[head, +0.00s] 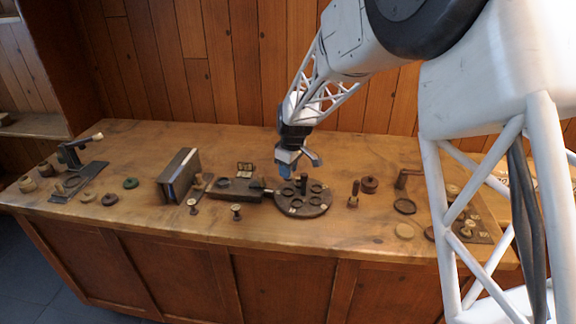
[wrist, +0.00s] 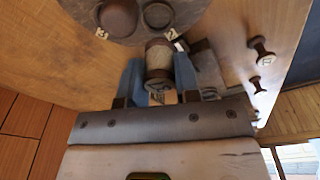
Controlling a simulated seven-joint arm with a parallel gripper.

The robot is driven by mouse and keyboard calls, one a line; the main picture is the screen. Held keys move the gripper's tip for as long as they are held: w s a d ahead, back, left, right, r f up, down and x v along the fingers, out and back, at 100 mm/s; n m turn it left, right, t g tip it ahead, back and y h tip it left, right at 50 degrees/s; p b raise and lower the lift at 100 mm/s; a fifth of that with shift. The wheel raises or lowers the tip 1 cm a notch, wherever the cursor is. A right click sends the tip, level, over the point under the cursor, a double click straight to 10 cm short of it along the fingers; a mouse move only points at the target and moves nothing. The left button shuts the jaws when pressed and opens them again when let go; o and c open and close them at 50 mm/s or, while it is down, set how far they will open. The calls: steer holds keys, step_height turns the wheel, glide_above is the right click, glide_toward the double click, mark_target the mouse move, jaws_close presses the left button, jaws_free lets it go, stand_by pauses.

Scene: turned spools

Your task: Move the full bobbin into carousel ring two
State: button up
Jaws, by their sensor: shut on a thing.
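My gripper (head: 287,166) is above the left edge of the round dark carousel (head: 318,208) in the head view. In the wrist view its blue fingers (wrist: 158,68) are shut on a bobbin (wrist: 158,55) with a pale wound middle, brown ends and a small label on the near end. The head view does not show the bobbin clearly. The carousel rim (wrist: 135,40) is at the top of the wrist view, with tags reading 3 and 2. The ring by tag 2 (wrist: 158,14) looks empty; a brown round thing (wrist: 118,16) is by tag 3.
A dark rail block (head: 235,187) adjoins the carousel's left side. Two small spools (head: 192,205) (head: 236,211) stand in front of it. A grey upright box (head: 178,175) is further left. A peg (head: 353,194) and a brown round pot (head: 369,184) are to the right.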

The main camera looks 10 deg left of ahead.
steer(key=shift+f, duration=2.15)
steer(key=shift+f, duration=0.8)
stand_by(2.2)
steer(key=o, duration=1)
steer(key=shift+r, duration=0.15)
steer(key=shift+r, duration=4.1)
